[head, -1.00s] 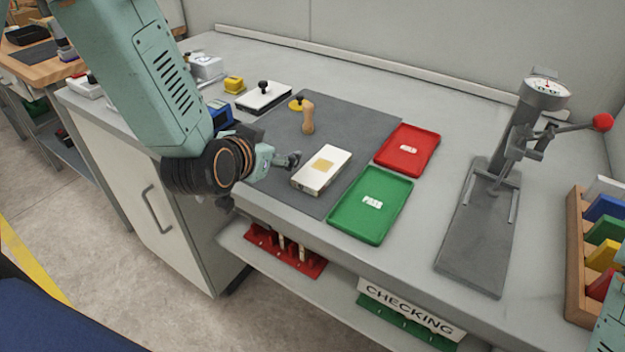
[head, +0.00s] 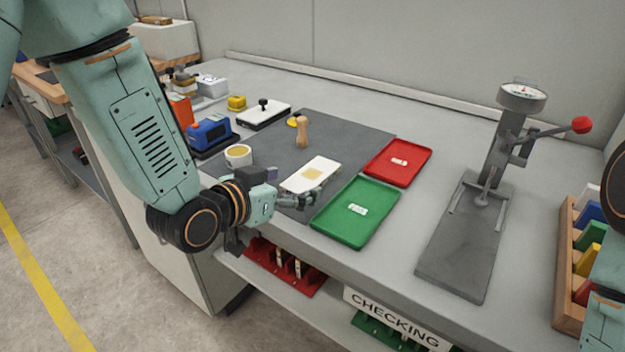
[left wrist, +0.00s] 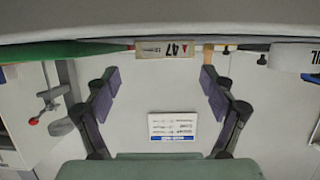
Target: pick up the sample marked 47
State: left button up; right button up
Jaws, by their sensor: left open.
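A flat white block (head: 316,166) with a tan square on top lies on the dark grey mat (head: 345,138). In the left wrist view a white edge label reading 47 (left wrist: 168,49) shows near the top, between the fingers across the picture; it appears to be this block's near end. My left gripper (head: 305,200) is at the block's near end, low over the mat's front edge. Its two fingers (left wrist: 160,90) are spread apart with nothing between them. The head view does not clearly show whether a finger touches the block. My right gripper is out of view.
The green PASS tray (head: 331,219) and red tray (head: 378,172) lie right of the block. A wooden-handled tool (head: 302,132) stands behind it. A white tape roll (head: 238,155) and blue device (head: 209,133) are left. A gauge press (head: 462,245) stands right.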

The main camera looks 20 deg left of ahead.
aim_at(307, 175)
pick_arm(q)
jog(key=shift+w+a+f, duration=0.1)
jog(key=shift+w+f, duration=0.15)
jog(key=shift+w, duration=0.25)
jog(key=shift+w+a+f, duration=0.1)
jog(key=shift+w+f, duration=0.1)
jog(key=shift+w, duration=0.25)
jog(key=x, duration=0.2)
jog(key=b+x, duration=0.1)
jog(key=x, duration=0.1)
jog(key=shift+d+r, duration=0.3)
jog(key=shift+d, duration=0.1)
jog(key=shift+w+a+f, duration=0.2)
jog(key=shift+w+a, duration=0.1)
jog(key=shift+s+d+r, duration=0.15)
jog(key=shift+d+r, duration=0.05)
jog(key=shift+d, duration=0.1)
jog(key=shift+c, duration=1.9)
jog(key=shift+a+f, duration=0.1)
jog(key=shift+a, duration=0.1)
jog(key=c, duration=0.5)
jog(key=shift+d, duration=0.15)
jog(key=c, duration=0.4)
